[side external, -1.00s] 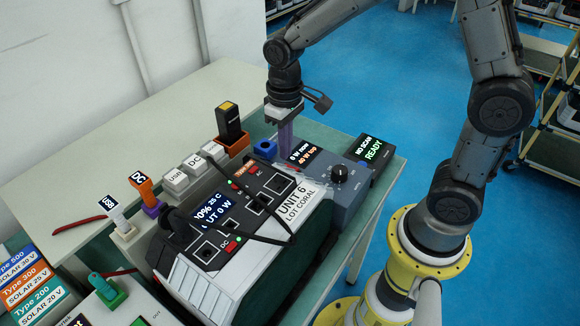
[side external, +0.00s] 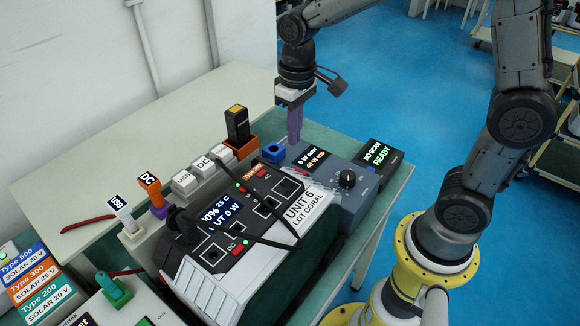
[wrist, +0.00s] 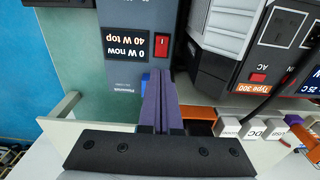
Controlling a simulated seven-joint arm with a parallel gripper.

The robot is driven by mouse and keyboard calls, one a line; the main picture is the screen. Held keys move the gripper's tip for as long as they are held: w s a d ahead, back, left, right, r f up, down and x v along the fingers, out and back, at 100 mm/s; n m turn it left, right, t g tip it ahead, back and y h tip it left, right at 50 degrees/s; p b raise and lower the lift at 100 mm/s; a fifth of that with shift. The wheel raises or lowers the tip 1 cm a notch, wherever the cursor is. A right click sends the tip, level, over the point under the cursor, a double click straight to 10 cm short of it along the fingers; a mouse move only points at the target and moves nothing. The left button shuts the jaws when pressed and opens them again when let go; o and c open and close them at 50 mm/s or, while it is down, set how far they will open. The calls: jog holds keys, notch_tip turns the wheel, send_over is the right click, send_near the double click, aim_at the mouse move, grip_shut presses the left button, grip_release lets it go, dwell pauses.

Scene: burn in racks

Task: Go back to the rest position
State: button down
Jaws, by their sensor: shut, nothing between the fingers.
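My gripper (side external: 295,138) has purple fingers pressed together with nothing between them. It points down just beyond the grey load box (side external: 345,185), beside the small blue block (side external: 273,152), and looks to be above the bench; the exact gap cannot be told. In the wrist view my gripper (wrist: 161,72) is closed in front of the load box (wrist: 127,15), which reads 0 W now, 40 W top. The power station marked UNIT 6 LOT CORAL (side external: 300,225) stands beside the load box with black leads across its top.
A scanner display reading NO SCAN READY (side external: 378,155) stands right of the load box. A black and yellow device (side external: 237,123) sits in an orange holder. USB and DC blocks (side external: 203,164), orange and white plugs line the back. Coloured type cards (side external: 40,280) lie at left.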

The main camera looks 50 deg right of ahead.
jog(key=s+d+r+t, duration=0.2)
jog(key=s+r+t, duration=0.3)
jog(key=s+r, duration=0.65)
jog(key=s+f, duration=0.4)
jog(key=s, duration=0.2)
jog(key=shift+s+d, duration=0.15)
jog(key=shift+d, duration=0.15)
